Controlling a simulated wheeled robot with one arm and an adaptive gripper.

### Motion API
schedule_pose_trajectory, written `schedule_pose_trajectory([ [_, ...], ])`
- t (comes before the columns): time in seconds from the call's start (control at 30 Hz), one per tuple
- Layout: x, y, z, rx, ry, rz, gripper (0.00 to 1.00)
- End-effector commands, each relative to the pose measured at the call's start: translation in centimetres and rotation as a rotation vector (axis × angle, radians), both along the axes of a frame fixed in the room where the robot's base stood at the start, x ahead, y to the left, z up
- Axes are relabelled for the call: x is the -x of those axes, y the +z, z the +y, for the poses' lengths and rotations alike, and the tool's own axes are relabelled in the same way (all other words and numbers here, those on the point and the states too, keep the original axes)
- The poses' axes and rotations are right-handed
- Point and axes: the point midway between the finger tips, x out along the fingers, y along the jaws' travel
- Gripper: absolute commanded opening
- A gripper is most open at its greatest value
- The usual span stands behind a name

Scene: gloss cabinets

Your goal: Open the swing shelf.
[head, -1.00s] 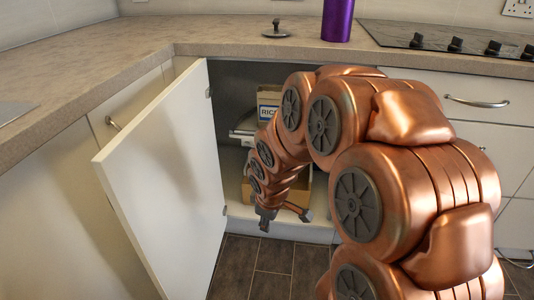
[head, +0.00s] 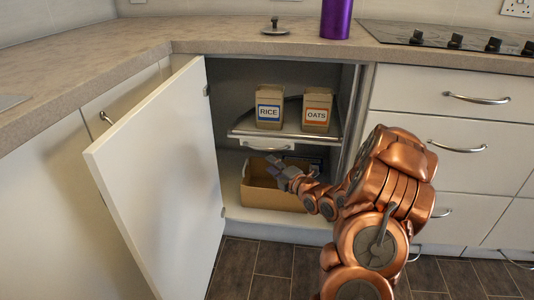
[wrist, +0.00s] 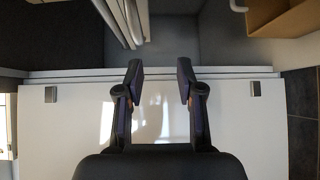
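The swing shelf (head: 243,129) is a grey tray with a raised rim inside the open corner cabinet, with a pale handle (head: 267,146) below its front edge. A rice box (head: 269,107) and an oats box (head: 317,107) stand on it. My gripper (head: 277,170) is in front of the cabinet, below the handle and apart from it in the picture. In the wrist view my gripper (wrist: 160,82) has its fingers apart with nothing between them. Pale bars, which look like the shelf edge (wrist: 122,22), show beyond the fingers at upper left.
The white cabinet door (head: 165,175) stands open at left; it fills the lower wrist view (wrist: 70,135). A cardboard box (head: 262,198) sits on the cabinet floor under the shelf. Drawers (head: 450,148) close in on the right. A purple canister (head: 337,20) stands on the worktop.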

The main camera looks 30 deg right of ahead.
Motion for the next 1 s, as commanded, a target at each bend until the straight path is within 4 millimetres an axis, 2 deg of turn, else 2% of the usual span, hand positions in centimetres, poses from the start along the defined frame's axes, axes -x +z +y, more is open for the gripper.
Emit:
schedule_pose_trajectory([
  [0.13, 1.1, 0.6, -1.5, 0.046, -0.009, -0.125, 0.37],
  [0.37, 1.5, 1.2, -2.0, 0.076, -0.014, -0.197, 0.37],
  [1.0, -4.4, 2.0, -1.4, 0.077, -0.012, -0.197, 0.37],
])
